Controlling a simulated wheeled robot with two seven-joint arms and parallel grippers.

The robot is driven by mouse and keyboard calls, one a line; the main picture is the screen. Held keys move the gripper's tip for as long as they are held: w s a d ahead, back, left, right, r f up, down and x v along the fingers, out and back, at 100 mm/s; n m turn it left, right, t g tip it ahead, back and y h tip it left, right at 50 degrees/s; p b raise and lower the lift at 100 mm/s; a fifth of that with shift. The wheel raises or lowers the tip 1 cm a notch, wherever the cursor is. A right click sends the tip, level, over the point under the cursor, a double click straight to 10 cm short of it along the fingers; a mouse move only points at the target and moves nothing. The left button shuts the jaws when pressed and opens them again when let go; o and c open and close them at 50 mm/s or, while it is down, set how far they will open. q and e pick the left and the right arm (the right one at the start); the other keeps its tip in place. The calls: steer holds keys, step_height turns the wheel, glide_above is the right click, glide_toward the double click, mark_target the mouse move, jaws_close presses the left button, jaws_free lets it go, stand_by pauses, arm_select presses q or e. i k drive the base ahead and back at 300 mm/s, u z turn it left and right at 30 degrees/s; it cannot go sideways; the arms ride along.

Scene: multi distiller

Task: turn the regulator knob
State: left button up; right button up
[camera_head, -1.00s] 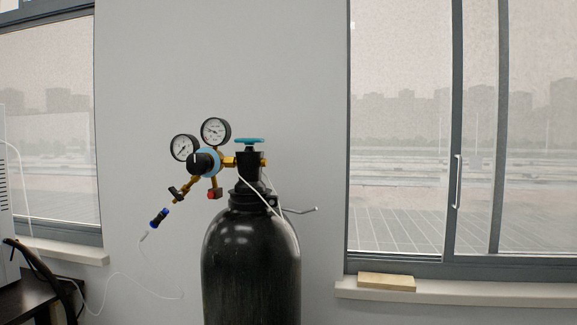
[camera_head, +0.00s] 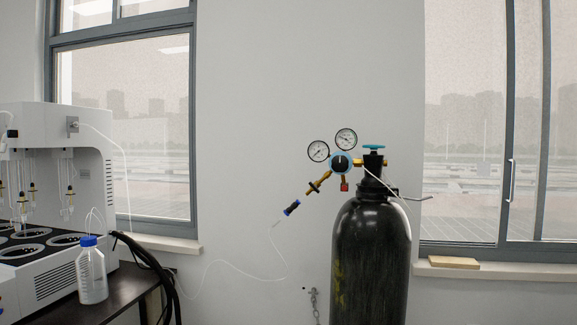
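The regulator knob (camera_head: 340,163) is black and round, set in a blue ring on the brass regulator. Two round gauges sit above it, a left gauge (camera_head: 318,151) and a right gauge (camera_head: 346,139). The regulator is attached to the valve at the top of a tall black gas cylinder (camera_head: 368,260), right of centre. A teal valve handwheel (camera_head: 374,147) tops the cylinder. A red fitting (camera_head: 344,186) hangs below the knob. Neither of my grippers is in view.
A white distiller machine (camera_head: 75,200) stands on a dark table (camera_head: 130,285) at the left, beside a blue-capped bottle (camera_head: 91,270). Thick black hoses (camera_head: 155,262) and a thin white tube (camera_head: 225,264) run between. A wooden block (camera_head: 453,262) lies on the right sill.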

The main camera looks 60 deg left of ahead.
mark_target(340, 163)
steer(key=u, duration=1.5)
